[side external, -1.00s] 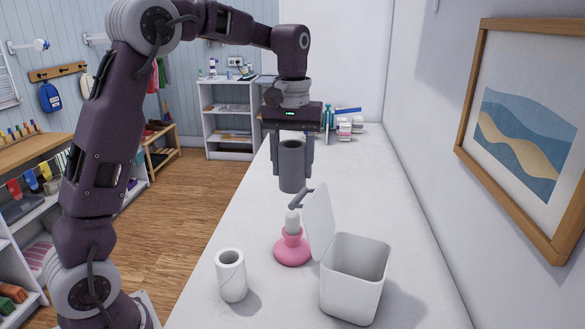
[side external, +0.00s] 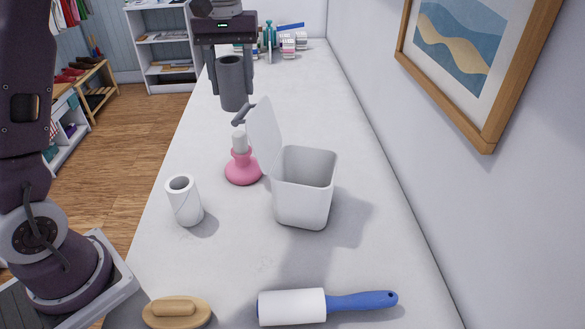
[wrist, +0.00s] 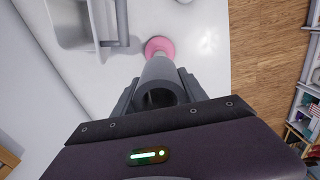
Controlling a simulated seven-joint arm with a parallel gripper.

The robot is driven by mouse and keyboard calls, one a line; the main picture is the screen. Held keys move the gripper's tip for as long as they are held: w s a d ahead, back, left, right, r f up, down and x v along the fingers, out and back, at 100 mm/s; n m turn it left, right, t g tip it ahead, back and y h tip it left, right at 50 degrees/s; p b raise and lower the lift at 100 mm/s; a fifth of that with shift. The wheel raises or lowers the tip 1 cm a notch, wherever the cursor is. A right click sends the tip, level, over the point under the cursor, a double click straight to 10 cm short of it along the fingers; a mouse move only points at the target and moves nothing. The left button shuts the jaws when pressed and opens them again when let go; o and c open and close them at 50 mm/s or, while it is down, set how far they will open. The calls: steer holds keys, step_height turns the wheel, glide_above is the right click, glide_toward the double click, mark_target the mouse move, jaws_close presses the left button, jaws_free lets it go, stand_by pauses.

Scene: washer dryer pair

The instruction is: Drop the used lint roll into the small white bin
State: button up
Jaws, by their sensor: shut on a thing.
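My gripper (side external: 232,82) is shut on a dark grey hollow roll (side external: 234,98), the used lint roll, held upright above the counter beyond the bin's lid. In the wrist view the roll (wrist: 160,72) sits between the fingers with its open end toward the camera. The small white bin (side external: 302,202) stands on the counter, nearer the side camera and right of the gripper. Its lid (side external: 264,138) is raised on the left side, with a grey bar-like handle (side external: 243,112). The bin (wrist: 72,28) also shows at the upper left of the wrist view.
A pink pump bottle (side external: 242,172) stands left of the bin, close to the lid. A white roll (side external: 184,203) stands farther left. A blue-handled lint roller (side external: 320,304) and a wooden brush (side external: 177,313) lie in front. A wall bounds the counter's right side.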

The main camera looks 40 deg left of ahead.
stand_by(0.5)
step_height(320, 180, up, 6)
steer(key=d, duration=2.1)
step_height(320, 180, down, 11)
steer(key=shift+w+a, duration=0.25)
steer(key=shift+a, duration=0.15)
steer(key=o, duration=1.6)
steer(key=shift+r, duration=0.1)
